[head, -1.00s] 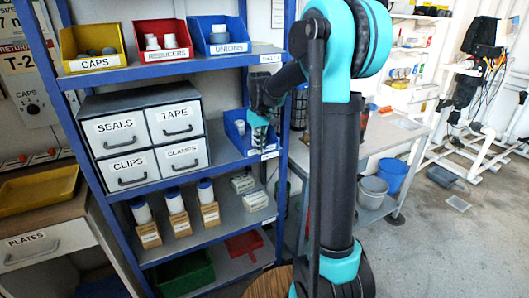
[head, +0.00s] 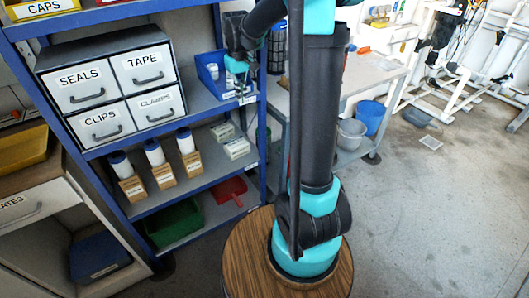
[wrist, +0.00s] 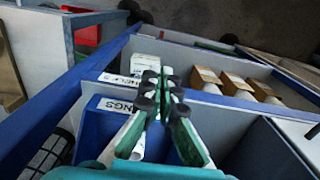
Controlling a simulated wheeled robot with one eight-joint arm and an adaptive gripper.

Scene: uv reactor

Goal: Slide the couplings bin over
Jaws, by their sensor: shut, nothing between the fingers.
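The couplings bin (head: 209,77) is blue and sits at the right end of the middle shelf, beside the drawer cabinet. My gripper (head: 240,90) hangs at the right front of this bin. In the wrist view my gripper (wrist: 160,84) is shut and empty, with its green-padded fingers together over the bin. The bin's blue wall (wrist: 94,134) shows left of the fingers, with a label ending in "NGS". The fingers hide part of the bin. I cannot tell whether they touch it.
A drawer cabinet (head: 112,88) marked SEALS, TAPE, CLIPS and CLAMPS stands left of the bin. A blue shelf post (head: 262,150) rises close on the right.

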